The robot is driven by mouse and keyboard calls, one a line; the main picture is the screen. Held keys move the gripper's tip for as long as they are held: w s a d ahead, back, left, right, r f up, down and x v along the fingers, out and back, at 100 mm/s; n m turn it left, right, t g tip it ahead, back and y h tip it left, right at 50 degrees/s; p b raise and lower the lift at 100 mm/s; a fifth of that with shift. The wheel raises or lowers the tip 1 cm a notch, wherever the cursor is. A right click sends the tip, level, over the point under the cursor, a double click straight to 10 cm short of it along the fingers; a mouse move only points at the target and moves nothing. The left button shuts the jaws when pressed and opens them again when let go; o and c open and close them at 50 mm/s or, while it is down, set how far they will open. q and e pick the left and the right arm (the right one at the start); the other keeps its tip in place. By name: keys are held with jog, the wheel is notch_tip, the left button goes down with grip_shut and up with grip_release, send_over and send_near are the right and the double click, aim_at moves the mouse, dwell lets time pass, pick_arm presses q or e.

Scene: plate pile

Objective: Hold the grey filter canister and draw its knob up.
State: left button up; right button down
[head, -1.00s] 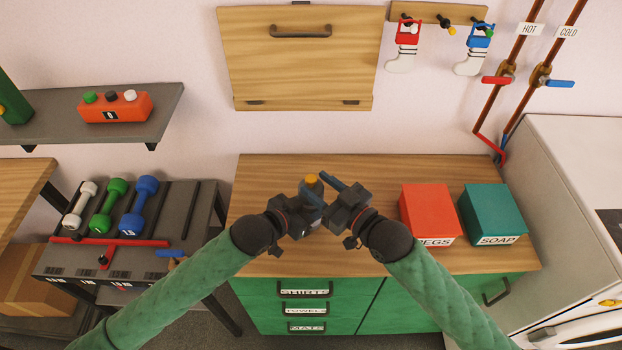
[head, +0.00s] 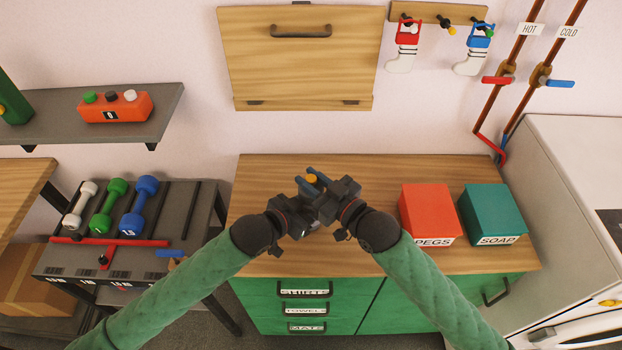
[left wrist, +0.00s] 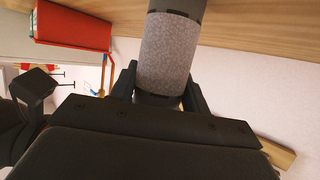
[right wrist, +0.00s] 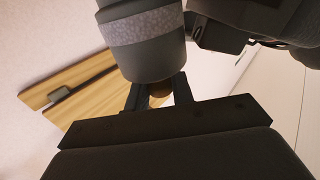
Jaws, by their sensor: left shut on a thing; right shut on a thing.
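The grey filter canister (left wrist: 164,52) stands between the fingers of my left gripper (left wrist: 160,95), which is shut on its speckled body. In the right wrist view the canister (right wrist: 146,45) shows a lighter speckled band and a dark grey end with a small brass-yellow knob (right wrist: 160,90). My right gripper (right wrist: 159,92) is shut on that knob. In the head view the yellow knob (head: 311,178) shows between the grippers, and the canister's body is mostly hidden by them. Any gap between knob and body is too small to tell.
The wooden counter top (head: 260,185) lies below both grippers. A red PEGS box (head: 427,208) and a teal SOAP box (head: 493,210) stand on its right part. A dumbbell rack (head: 180,215) is at the left. The counter's back left is clear.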

aim_at(313, 180)
pick_arm(q)
jog(key=shift+f, duration=0.1)
pick_arm(e)
jog(key=shift+r, duration=1.75)
jog(key=c, duration=1.2)
grip_release()
jog(key=shift+d, duration=0.1)
jog(key=shift+s+d+f, duration=0.1)
jog(key=shift+s+d, duration=0.05)
jog(key=shift+s, duration=0.1)
jog(key=v, duration=1.1)
jog(key=shift+d, duration=0.1)
pick_arm(q)
jog(key=o, duration=1.3)
jog(key=shift+c, duration=0.2)
